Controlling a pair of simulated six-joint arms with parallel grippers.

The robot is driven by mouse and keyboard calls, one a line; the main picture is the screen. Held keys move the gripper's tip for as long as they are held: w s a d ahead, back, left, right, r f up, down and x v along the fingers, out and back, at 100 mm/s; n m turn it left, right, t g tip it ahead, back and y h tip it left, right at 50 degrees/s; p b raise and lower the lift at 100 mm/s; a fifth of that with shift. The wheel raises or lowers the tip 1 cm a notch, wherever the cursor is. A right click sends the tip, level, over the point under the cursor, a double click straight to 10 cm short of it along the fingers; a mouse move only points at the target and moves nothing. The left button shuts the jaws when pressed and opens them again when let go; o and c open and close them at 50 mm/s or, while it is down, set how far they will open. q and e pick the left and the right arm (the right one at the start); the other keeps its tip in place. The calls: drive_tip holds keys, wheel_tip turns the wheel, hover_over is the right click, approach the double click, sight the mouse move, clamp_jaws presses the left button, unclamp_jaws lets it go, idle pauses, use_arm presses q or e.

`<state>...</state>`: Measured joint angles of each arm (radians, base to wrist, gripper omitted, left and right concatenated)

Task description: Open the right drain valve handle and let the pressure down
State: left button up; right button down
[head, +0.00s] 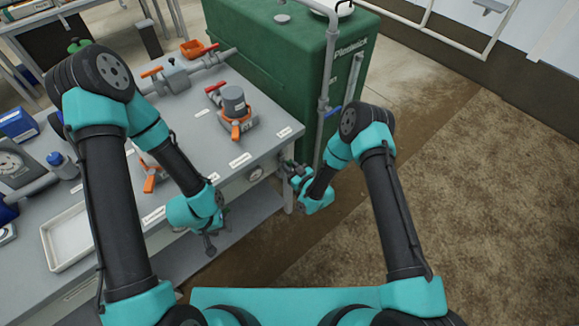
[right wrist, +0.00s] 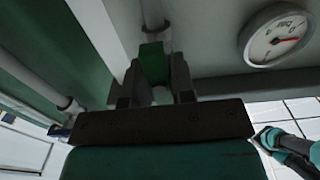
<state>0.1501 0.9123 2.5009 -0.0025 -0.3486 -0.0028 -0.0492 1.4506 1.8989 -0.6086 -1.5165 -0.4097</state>
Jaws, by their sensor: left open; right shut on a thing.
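The right drain valve's green handle (right wrist: 153,62) sits between the fingers of my right gripper (right wrist: 155,85) in the right wrist view, below a grey pipe. The gripper is shut on it. In the head view my right gripper (head: 291,171) is at the bench's right front corner, and the handle is mostly hidden there. A round pressure gauge (right wrist: 275,36) with a red needle is beside the valve; its reading is too small to tell surely. It also shows in the head view (head: 255,174). My left gripper (head: 210,243) is open and empty before the bench front.
The bench (head: 270,140) carries a grey filter with orange clips (head: 235,105), red and orange handles, and a white tray (head: 68,238) at left. A green tank (head: 290,55) and vertical pipe (head: 325,90) stand close behind my right gripper. Floor at right is clear.

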idle(0.4)
drive_tip(key=c, duration=1)
unclamp_jaws()
drive_tip(key=shift+c, duration=0.2)
drive_tip(key=v, duration=1.7)
drive_tip(key=shift+d, duration=0.2)
drive_tip(key=shift+s, duration=0.1)
drive_tip(key=s+d+r+m+g+h, duration=0.4)
drive_tip(key=s+d+m+g+h, duration=0.3)
drive_tip(key=s+d+m+g, duration=0.3)
drive_tip(key=s+g, duration=0.3)
drive_tip(key=s, duration=0.1)
drive_tip(key=shift+d+h, duration=0.4)
drive_tip(key=shift+s, duration=0.15)
